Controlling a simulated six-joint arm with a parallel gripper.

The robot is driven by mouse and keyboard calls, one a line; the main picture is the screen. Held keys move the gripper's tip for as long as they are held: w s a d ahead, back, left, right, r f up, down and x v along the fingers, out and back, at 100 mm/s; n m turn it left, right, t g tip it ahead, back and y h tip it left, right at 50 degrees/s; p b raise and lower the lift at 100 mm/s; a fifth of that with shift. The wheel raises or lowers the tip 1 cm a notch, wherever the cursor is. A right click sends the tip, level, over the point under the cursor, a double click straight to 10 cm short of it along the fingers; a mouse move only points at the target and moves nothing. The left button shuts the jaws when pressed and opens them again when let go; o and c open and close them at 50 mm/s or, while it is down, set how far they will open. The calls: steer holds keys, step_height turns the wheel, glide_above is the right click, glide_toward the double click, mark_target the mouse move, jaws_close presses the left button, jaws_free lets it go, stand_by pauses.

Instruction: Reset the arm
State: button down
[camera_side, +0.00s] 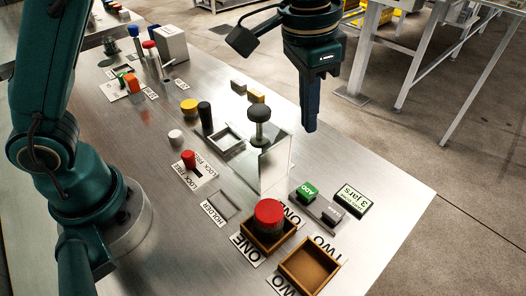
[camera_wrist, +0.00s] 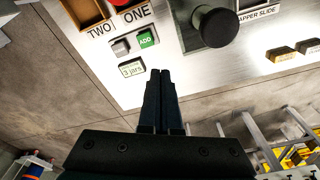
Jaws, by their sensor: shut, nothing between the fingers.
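My gripper (camera_side: 309,128) hangs with its fingers pointing down, above the table's far edge, beyond the clear upright panel (camera_side: 275,165). Its fingers are shut and empty. My gripper touches nothing.
A dark knob on a post (camera_side: 259,112) stands by the clear panel. A green ADD button (camera_side: 307,190) and a "3 jars" display (camera_side: 351,200) lie nearer the right. A red-topped jar (camera_side: 268,212) sits in tray ONE; tray TWO (camera_side: 309,264) is empty.

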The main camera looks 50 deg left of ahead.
steer(key=s+a+r+n+t, duration=0.3)
steer(key=s+a+r, duration=0.35)
steer(key=a, duration=0.25)
steer(key=s+a+f+n, duration=0.1)
steer(key=s+f, duration=0.1)
steer(key=s, duration=0.2)
steer(key=s+a+f+n+t, duration=0.1)
steer(key=s+a+f, duration=0.1)
steer(key=s+f, duration=0.1)
steer(key=shift+s+a+f+y, duration=0.3)
steer(key=shift+s+f, duration=0.05)
steer(key=shift+s, duration=0.4)
